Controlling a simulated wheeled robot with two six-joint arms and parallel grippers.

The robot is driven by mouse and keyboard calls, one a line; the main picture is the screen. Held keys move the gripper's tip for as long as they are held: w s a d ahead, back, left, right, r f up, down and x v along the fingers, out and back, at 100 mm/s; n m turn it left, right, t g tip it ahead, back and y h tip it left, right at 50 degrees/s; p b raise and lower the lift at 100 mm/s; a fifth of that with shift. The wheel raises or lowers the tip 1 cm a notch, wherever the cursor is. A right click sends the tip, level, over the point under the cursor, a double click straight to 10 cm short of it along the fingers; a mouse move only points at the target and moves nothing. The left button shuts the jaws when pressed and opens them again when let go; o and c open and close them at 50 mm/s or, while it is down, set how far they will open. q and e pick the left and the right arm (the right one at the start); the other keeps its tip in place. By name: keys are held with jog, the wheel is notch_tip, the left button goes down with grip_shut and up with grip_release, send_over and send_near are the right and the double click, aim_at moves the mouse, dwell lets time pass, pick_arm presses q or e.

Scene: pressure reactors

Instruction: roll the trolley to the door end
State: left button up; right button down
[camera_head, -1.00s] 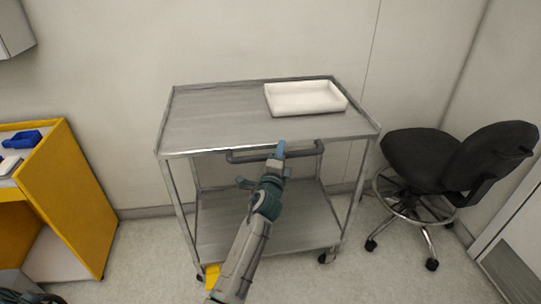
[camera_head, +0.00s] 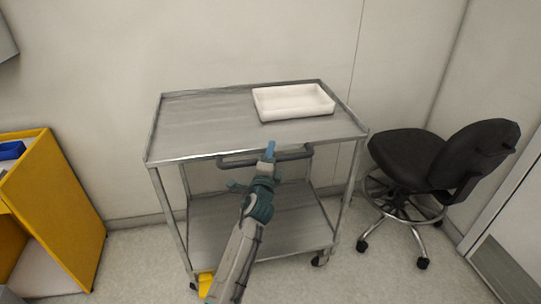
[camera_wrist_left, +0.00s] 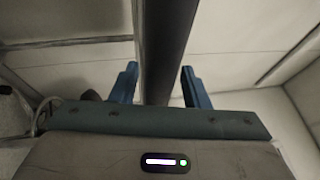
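The trolley (camera_head: 205,135) is a grey metal cart with two shelves, standing against the back wall. Its dark handle bar (camera_head: 236,163) runs along the front edge of the top shelf. My left gripper (camera_head: 268,155) is at the right half of this handle. In the left wrist view the dark bar (camera_wrist_left: 163,45) passes between the two blue fingers (camera_wrist_left: 160,85). The fingers are apart, with narrow gaps beside the bar, so the gripper looks open around it. My right gripper is not in view.
A white tray (camera_head: 293,114) sits on the top shelf. A black swivel chair (camera_head: 415,160) stands close to the trolley's right. A yellow cabinet (camera_head: 62,215) stands at the left, with a strip of free floor between. A yellow piece (camera_head: 206,283) shows by the trolley's front left foot.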

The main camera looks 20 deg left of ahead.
pick_arm(q)
jog(key=shift+s, duration=0.1)
jog(key=shift+s+d+f, duration=0.1)
jog(key=shift+s+f, duration=0.05)
jog(key=shift+s, duration=0.15)
jog(key=v, duration=1)
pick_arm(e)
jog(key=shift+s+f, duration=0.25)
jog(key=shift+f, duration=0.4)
